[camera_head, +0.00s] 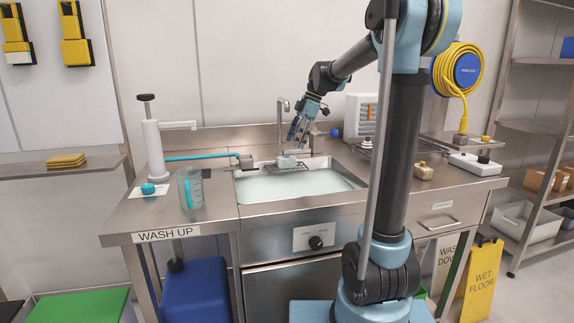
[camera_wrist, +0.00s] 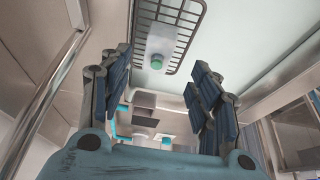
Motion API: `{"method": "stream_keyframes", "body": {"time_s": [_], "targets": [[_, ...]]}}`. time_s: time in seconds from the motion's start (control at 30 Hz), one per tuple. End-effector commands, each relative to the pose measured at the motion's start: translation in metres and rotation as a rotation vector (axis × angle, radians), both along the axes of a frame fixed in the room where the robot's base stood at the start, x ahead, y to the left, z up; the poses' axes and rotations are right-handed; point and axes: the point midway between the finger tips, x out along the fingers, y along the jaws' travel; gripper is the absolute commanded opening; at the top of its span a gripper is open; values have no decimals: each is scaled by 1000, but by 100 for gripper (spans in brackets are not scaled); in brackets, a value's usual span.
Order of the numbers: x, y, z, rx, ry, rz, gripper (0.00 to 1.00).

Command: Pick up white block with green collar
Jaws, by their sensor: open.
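The white block with the green collar (camera_wrist: 161,42) lies on a dark wire rack (camera_wrist: 186,17) in the wrist view. Its green round part (camera_wrist: 156,62) faces the lower side of that picture. In the head view a small pale block (camera_head: 286,162) shows on the rack at the back of the sink. My gripper (camera_head: 295,143) hangs just above it, pointing down. In the wrist view my gripper (camera_wrist: 162,60) is open and empty, its fingers apart on either side of the block's line. I cannot tell the exact gap between fingertips and block.
The sink basin (camera_head: 300,184) holds a pale surface, with a tap (camera_head: 282,115) rising close behind my gripper. A clear jug (camera_head: 190,188) and a white pump (camera_head: 155,150) stand left. A teal tube (camera_head: 200,156) leads to a grey piece (camera_head: 246,160). A blue ball (camera_head: 335,132) is close right.

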Motion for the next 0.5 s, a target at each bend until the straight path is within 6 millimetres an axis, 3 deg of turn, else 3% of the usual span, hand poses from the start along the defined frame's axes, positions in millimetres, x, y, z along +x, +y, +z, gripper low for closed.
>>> {"method": "stream_keyframes", "body": {"time_s": [0.5], "targets": [[-2,21,-45,0,1,1,57]]}}
